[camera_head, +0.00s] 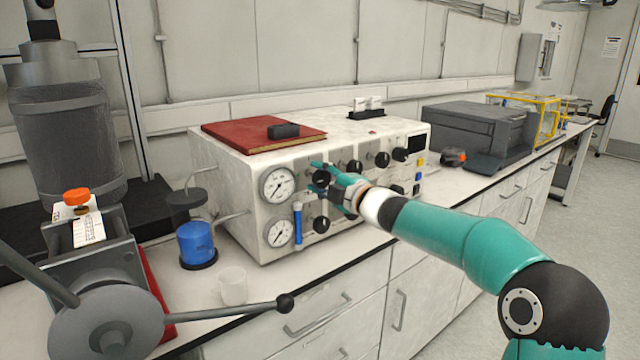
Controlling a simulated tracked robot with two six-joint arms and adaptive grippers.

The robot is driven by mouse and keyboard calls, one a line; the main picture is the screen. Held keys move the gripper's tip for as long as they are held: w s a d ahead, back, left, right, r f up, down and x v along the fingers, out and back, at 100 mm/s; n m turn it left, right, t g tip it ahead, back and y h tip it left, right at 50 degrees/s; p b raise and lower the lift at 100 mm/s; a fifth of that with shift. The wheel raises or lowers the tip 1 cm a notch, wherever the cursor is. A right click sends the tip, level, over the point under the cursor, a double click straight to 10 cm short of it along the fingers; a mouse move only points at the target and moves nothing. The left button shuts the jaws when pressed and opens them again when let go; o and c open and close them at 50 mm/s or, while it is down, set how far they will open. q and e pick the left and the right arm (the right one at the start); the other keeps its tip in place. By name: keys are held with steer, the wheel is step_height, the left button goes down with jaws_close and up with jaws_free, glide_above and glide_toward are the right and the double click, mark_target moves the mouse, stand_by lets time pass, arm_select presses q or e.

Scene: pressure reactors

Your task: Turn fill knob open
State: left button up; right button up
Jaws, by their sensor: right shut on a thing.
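The white control box (222,187) has several black knobs on its front face. My right gripper (317,178) reaches the panel from the right. Its teal fingers are closed around the upper left black knob (321,177), beside the upper gauge (278,185). The fingers hide part of this knob. Labels on the panel are too small to read, so I cannot confirm from lettering which knob is the fill knob. Another black knob (321,225) sits below, by the lower gauge (279,233). My left gripper is not in view.
A red book (240,136) lies on the box. A blue container (197,243) and white cup (233,287) stand left of it. A grey reactor with a long black-tipped handle (230,309) fills the left foreground. A printer (465,128) stands right.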

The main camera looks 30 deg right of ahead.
steer(key=shift+a+f+n, duration=0.1)
steer(key=shift+f+n, duration=0.2)
steer(key=shift+f, duration=0.05)
steer(key=o, duration=1.2)
steer(key=shift+r, duration=0.1)
steer(key=shift+c, duration=0.2)
steer(key=shift+r, duration=0.15)
steer(key=shift+s, duration=0.2)
steer(key=s+d, duration=0.1)
steer(key=s, duration=1)
steer(key=shift+s, duration=0.3)
